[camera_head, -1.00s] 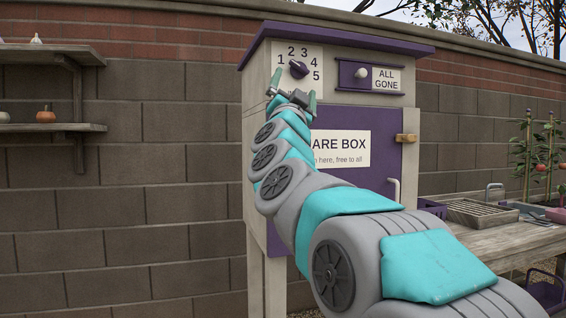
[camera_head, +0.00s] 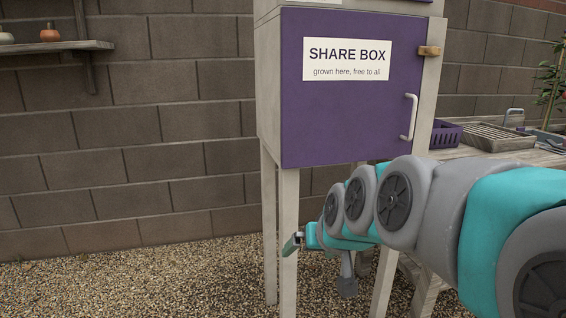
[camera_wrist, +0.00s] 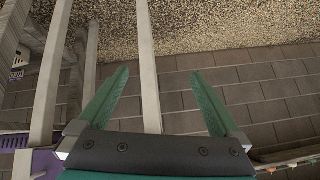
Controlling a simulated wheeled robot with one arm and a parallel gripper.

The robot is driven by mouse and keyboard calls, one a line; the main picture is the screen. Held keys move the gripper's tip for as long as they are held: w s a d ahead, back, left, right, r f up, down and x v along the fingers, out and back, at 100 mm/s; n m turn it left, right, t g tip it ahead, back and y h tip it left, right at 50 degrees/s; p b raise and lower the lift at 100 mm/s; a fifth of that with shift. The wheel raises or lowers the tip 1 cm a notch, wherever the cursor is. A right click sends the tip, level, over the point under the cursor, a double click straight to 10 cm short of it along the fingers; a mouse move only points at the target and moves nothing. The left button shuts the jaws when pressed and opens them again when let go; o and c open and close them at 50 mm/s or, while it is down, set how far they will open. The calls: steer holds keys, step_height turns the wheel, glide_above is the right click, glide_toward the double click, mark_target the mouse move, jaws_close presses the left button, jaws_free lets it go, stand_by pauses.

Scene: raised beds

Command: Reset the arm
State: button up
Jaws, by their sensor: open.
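My gripper (camera_head: 293,243) is low in the head view, in front of a leg of the share box and below its purple door. In the wrist view, my gripper (camera_wrist: 160,100) shows two green fingers spread apart with nothing between them. A pale wooden post (camera_wrist: 148,70) passes behind the space between the fingers; I cannot tell how far off it is. The share box (camera_head: 350,110) stands on pale legs with its purple door shut.
The door has a pale handle (camera_head: 409,118) and a wooden latch (camera_head: 429,51). A wooden bench (camera_head: 475,152) at the right holds a purple crate (camera_head: 446,133) and a slatted tray (camera_head: 495,137). A shelf (camera_head: 55,46) is on the block wall at left. Gravel (camera_head: 140,285) at lower left is clear.

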steer(key=s+d+f+g+h, duration=0.1)
steer(key=s+d+f+g, duration=0.2)
steer(key=s, duration=0.6)
steer(key=s+d+f+g+h, duration=0.1)
steer(key=s+d+f+g, duration=0.2)
steer(key=s+f, duration=0.3)
steer(key=s+d+f+m+g, duration=0.1)
steer(key=s+d+f+g, duration=0.2)
steer(key=s, duration=1.1)
step_height(320, 180, down, 3)
steer(key=shift+d+r+g+h, duration=0.2)
steer(key=shift+d+g+h, duration=0.1)
steer(key=shift+h, duration=0.1)
